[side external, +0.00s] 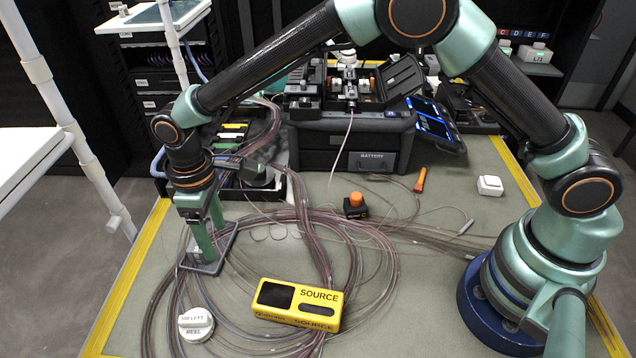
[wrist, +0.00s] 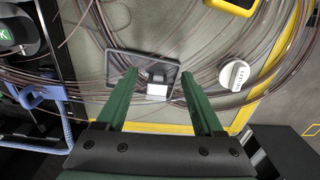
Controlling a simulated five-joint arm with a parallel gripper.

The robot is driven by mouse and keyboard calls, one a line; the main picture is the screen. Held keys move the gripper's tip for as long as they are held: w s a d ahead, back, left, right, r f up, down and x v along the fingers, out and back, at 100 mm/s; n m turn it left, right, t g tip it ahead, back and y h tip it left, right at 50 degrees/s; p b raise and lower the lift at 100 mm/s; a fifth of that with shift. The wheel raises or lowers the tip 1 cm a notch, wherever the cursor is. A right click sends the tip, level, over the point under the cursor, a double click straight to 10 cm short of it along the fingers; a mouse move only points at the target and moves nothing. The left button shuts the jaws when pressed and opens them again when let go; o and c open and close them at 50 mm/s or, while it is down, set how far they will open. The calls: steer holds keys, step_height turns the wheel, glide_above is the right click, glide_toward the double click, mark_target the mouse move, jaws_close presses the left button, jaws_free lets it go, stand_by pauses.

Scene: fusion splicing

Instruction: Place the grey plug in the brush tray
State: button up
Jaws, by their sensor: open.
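The brush tray appears to be the shallow dark-rimmed tray (side external: 230,232) on the left side of the mat; it also shows in the wrist view (wrist: 113,72). A small grey, light-faced block (wrist: 157,89), apparently the grey plug, shows within the tray's outline in the wrist view. It looks to be inside the tray near one edge. My gripper (side external: 214,243) points down over the tray. In the wrist view my gripper (wrist: 160,73) is open, with one green finger on each side of the block and a gap on both sides.
Loose fibre coils (side external: 350,235) spread around the tray. A yellow SOURCE box (side external: 298,304) and a white reel knob (side external: 196,324) lie nearer the front. An orange-topped black block (side external: 356,205) stands mid-mat. The splicer on its BATTERY case (side external: 345,150) stands behind.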

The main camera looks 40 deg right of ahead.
step_height(320, 180, up, 8)
steer(key=s+d+r+m+t, duration=0.2)
steer(key=d+r+m, duration=0.2)
steer(key=d+r, duration=0.9)
steer(key=s+d+m+t, duration=0.1)
steer(key=s+d+m, duration=0.1)
steer(key=s+d, duration=0.3)
steer(key=s+d+f+m+t, duration=0.1)
steer(key=s+d, duration=0.5)
steer(key=d, duration=0.6)
steer(key=shift+f+m+t, duration=0.3)
steer(key=shift+m+t, duration=0.5)
steer(key=shift+m, duration=0.2)
